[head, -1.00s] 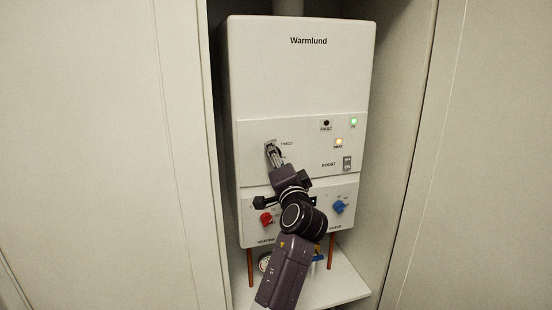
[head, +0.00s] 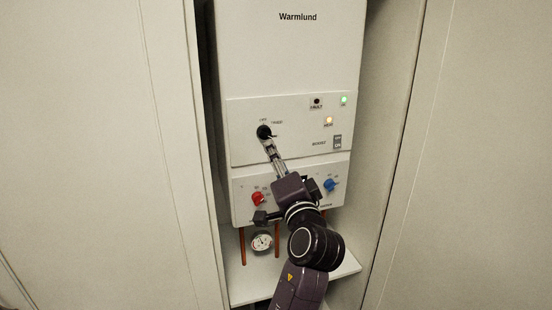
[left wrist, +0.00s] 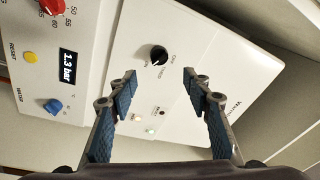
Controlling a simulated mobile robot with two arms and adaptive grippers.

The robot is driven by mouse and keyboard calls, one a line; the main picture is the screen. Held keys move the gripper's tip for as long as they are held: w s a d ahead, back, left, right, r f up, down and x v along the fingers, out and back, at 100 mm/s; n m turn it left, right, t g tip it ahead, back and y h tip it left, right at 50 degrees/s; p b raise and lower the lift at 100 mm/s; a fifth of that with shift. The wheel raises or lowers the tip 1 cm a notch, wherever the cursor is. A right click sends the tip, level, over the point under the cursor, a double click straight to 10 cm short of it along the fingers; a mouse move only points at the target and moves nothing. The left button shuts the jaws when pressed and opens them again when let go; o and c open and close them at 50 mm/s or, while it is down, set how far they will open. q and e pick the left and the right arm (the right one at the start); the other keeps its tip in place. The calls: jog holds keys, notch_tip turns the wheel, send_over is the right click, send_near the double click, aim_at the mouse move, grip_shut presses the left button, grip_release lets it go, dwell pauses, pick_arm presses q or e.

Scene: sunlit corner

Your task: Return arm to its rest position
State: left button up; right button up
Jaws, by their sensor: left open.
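My left gripper (head: 272,150) is open and empty in front of the Warmlund water heater (head: 290,60), just below the black timer knob (head: 264,132) in the head view. In the left wrist view the two blue-padded fingers of my left gripper (left wrist: 159,80) are spread apart. The black knob (left wrist: 158,55) shows beyond and between them, apart from both fingers. My forearm comes up from the bottom of the head view and hides part of the heater's lower panel. My right gripper is not in view.
A red knob (head: 258,199) and a blue knob (head: 330,185) sit on the lower panel. A round gauge (head: 261,241) and copper pipes (head: 243,246) are below. Cabinet walls (head: 395,150) close in on both sides. The left wrist view shows a display (left wrist: 67,67) reading 1.3 bar.

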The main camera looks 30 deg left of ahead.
pick_arm(q)
jog(key=shift+f, duration=0.1)
